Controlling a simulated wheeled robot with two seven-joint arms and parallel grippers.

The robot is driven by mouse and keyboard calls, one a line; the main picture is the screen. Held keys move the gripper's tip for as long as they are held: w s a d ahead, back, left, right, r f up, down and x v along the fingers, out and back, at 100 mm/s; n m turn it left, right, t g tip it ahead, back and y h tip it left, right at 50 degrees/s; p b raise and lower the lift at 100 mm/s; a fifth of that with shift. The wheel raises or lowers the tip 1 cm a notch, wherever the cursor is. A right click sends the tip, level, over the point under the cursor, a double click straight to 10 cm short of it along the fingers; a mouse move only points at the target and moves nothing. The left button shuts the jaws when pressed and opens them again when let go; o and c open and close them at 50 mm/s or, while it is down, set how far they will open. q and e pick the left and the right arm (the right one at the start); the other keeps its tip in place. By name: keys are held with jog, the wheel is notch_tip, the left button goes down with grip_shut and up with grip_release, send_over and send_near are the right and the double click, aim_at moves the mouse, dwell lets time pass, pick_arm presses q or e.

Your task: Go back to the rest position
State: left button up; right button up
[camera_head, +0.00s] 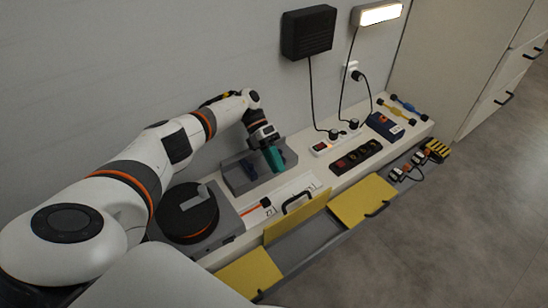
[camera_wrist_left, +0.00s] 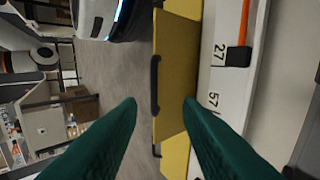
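My left arm reaches in from the left in the head view. Its gripper (camera_head: 273,158) has teal fingers and hangs over the grey tray (camera_head: 236,178) on the white bench. In the left wrist view the two fingers (camera_wrist_left: 160,105) stand apart with nothing between them, so the gripper is open and empty. Beyond the fingers that view shows a yellow lid (camera_wrist_left: 178,70) with a black handle. My right gripper is in neither view.
A black round device (camera_head: 187,213) stands at the bench's left. Yellow lids (camera_head: 362,200) stand open along the front. A black power strip (camera_head: 357,156), a blue box (camera_head: 385,126) and tools lie to the right. A black box (camera_head: 308,32) and lamp hang on the wall. Floor at right is clear.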

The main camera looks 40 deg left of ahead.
pick_arm(q)
jog(key=shift+w+a+r, duration=0.15)
jog(key=shift+a+r, duration=0.15)
jog(key=shift+a, duration=0.05)
dwell(0.3)
